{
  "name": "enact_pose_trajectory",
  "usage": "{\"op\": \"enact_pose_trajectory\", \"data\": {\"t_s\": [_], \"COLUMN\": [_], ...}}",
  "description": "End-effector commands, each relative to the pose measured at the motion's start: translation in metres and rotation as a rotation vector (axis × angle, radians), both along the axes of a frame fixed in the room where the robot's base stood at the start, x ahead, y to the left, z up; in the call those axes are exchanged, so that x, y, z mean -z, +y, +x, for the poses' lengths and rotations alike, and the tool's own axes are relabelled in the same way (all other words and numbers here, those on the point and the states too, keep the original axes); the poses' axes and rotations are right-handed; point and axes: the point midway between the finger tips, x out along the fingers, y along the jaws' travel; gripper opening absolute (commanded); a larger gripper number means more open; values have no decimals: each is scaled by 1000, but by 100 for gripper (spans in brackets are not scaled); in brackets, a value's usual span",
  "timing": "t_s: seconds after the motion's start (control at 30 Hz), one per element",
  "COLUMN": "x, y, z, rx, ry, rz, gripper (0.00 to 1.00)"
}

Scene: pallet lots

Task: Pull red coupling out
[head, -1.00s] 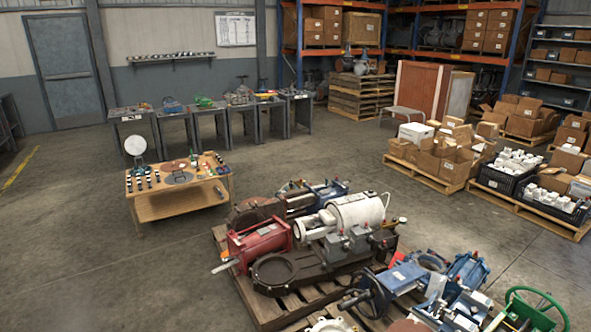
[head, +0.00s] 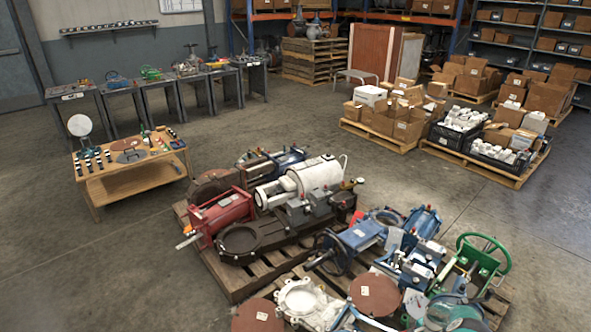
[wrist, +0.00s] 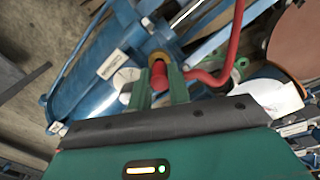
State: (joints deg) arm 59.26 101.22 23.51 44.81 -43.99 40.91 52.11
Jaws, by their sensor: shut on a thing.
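In the wrist view, my gripper (wrist: 160,88) has its two green fingers closed on either side of a short red coupling (wrist: 159,76). A brass-coloured ring (wrist: 160,57) sits right at the far end of the coupling. Whether the coupling is still seated in the ring or apart from it I cannot tell. A blue machine body (wrist: 95,60) lies behind and to the left. A red hose (wrist: 228,60) runs up and curves to the right of the fingers. In the head view my gripper does not show, and I cannot pick out this coupling.
The head view shows a pallet (head: 232,280) crowded with valves and actuators. A wooden bench (head: 100,190) stands at left. Pallets of boxes (head: 393,128) are behind. The floor at lower left is clear.

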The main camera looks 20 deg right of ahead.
Motion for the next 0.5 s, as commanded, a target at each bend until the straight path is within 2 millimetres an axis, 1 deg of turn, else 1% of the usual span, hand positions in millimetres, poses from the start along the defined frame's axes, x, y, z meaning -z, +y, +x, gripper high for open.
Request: {"op": "enact_pose_trajectory", "data": {"t_s": [0.5], "x": [-19], "y": [1], "z": [1], "rx": [-1], "ry": [0], "rz": [0], "gripper": [0]}}
